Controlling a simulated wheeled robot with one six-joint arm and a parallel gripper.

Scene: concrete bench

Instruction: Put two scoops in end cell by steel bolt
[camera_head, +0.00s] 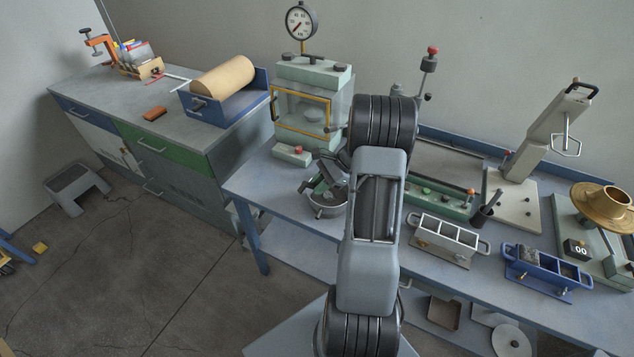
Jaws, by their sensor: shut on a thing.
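My gripper (326,182) is low over a round grey metal bowl (329,211) near the front edge of the bench. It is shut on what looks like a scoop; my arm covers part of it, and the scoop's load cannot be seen. A pale grey mould (474,242) with open cells and end handles stands right of my arm. A blue mould (513,251) with cells stands further right, and some of its cells look dark inside. Small bolts show at the moulds' front sides, but I cannot tell which is steel.
A pale green press (312,75) with a dial gauge (300,22) stands behind the bowl. A brass flanged funnel (603,205) and a counter (577,249) are at far right. The bench front before the moulds is clear.

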